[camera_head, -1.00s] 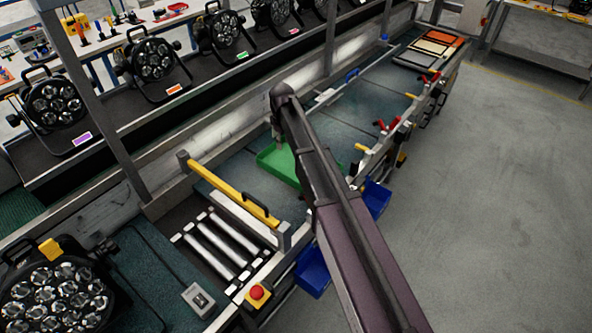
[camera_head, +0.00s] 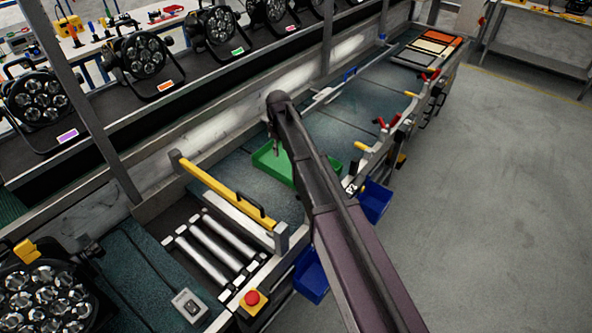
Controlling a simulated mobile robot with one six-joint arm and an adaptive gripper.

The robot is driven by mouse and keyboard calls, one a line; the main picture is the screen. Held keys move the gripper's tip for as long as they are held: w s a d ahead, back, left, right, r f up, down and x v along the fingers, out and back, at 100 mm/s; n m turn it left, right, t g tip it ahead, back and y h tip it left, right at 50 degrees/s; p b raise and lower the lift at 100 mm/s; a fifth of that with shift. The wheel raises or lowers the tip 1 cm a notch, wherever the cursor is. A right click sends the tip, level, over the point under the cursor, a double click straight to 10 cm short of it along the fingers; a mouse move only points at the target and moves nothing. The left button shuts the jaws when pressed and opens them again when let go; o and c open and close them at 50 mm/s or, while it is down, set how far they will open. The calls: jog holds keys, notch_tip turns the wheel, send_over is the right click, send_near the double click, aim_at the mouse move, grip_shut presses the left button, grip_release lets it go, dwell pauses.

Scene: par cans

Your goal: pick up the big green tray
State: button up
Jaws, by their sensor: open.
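The big green tray (camera_head: 268,163) lies on the dark teal bench top, just past the yellow-barred gate. My arm crosses in front of it and hides part of its middle; its left part and a bit of its right end show. My gripper (camera_head: 277,146) hangs from the arm's far end, over the tray's far left part. The gripper is small and partly hidden by the arm, but its jaws are open. I cannot tell whether it touches the tray.
Blue bins (camera_head: 311,277) hang on the bench's right side. Red clamps (camera_head: 387,122) line the edge. Par cans (camera_head: 142,55) stand on the shelf behind. The floor at right is clear.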

aim_at(282, 175)
jog(key=shift+f, duration=0.1)
notch_tip(282, 175, down, 8)
jog(key=b, duration=0.8)
jog(key=shift+f+b, duration=0.2)
jog(key=shift+b, duration=0.15)
jog(key=shift+w+f+b, duration=0.1)
jog(key=shift+f+b, duration=2.5)
jog(key=shift+c, duration=0.2)
grip_shut()
